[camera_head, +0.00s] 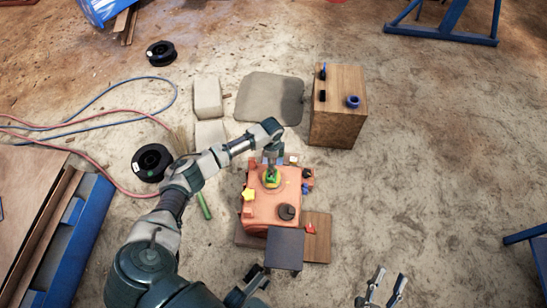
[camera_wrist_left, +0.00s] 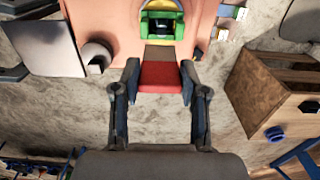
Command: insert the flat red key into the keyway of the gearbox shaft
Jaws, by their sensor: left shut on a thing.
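The orange gearbox (camera_head: 262,208) stands on a wooden base in the middle of the head view; part of its housing (camera_wrist_left: 105,18) fills the top of the left wrist view. A green shaft part (camera_wrist_left: 161,26) with yellow around it sits at top centre there, and green (camera_head: 271,178) shows on the gearbox top. My left gripper (camera_wrist_left: 160,72) is shut on the flat red key (camera_wrist_left: 160,78), just short of the green part in that view. The key is hidden in the head view. My right gripper (camera_head: 391,275) is open and empty over bare floor, right of the gearbox.
A wooden box (camera_head: 337,125) with small blue and black items stands behind the gearbox. A dark square plate (camera_head: 285,249) is at the gearbox's front. A small red piece (camera_head: 310,228) lies on the wooden base. The floor at right is mostly clear.

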